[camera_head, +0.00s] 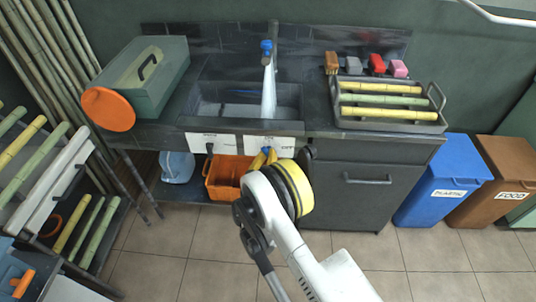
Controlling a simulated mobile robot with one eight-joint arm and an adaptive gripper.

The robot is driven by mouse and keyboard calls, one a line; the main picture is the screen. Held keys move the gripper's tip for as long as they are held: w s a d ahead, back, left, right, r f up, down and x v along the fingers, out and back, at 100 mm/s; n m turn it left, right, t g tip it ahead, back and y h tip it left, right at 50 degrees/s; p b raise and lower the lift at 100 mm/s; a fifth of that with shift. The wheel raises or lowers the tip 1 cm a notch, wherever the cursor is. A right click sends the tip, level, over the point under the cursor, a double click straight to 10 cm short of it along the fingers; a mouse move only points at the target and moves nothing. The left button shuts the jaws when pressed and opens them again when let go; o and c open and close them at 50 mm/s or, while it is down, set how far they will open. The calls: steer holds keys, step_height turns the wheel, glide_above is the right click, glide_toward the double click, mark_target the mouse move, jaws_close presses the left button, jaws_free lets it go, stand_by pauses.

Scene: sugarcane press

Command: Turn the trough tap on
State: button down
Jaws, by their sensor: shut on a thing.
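The trough (290,122) is a dark sink set in the counter. A faucet with a blue part (266,47) stands at its back. A pale, tapering shape (269,92) hangs below it; I cannot tell whether it is the spout or running water. Two white label plates sit on the trough's front, a left one (225,140) with a dark lever (209,148) and a right one (284,142), which seems to read OFF. My gripper (265,156), with yellow fingers, is at the right plate, shut on a small, mostly hidden part, seemingly a tap handle.
An orange crate (222,190) and a blue jug (177,167) stand under the trough. A green box (165,85) and an orange disc (107,110) are at left. A tray (390,126) of cane pieces is at right. Blue (430,205) and brown bins (480,205) stand right.

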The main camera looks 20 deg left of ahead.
mark_target(268, 150)
steer(key=shift+m, duration=0.7)
steer(key=c, duration=1.3)
jaws_free()
step_height(268, 150, up, 10)
